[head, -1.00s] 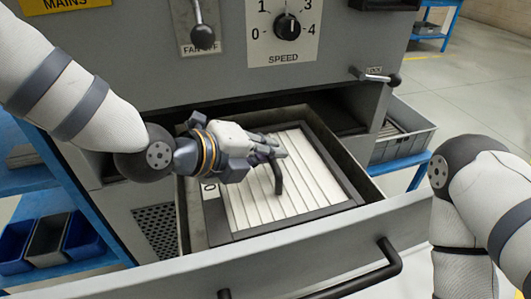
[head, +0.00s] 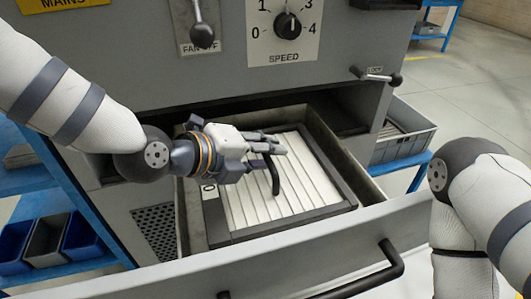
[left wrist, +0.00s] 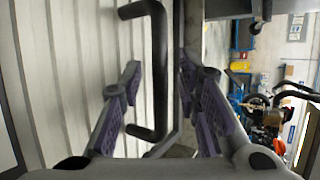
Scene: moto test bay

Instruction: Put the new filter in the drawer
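The filter (head: 238,208), white and pleated with a dark frame, lies inside the open drawer (head: 372,187) of the grey machine. Its black bar handle (head: 275,180) stands up from the pleats. My left gripper (head: 284,146) is over the filter at the top of the handle, its fingers spread. In the left wrist view, the handle (left wrist: 158,70) passes between the two open fingers (left wrist: 158,95), with a gap on each side. The gripper hides part of the filter's far left side. My right gripper is out of view; only part of that arm shows at the right.
The drawer front with its bar handle (head: 365,277) is nearest me. A grey crate (head: 402,140) is on a blue stand at the right. Blue bins (head: 82,238) are on a shelf at the left. A lever (head: 375,76) projects above the drawer's right side.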

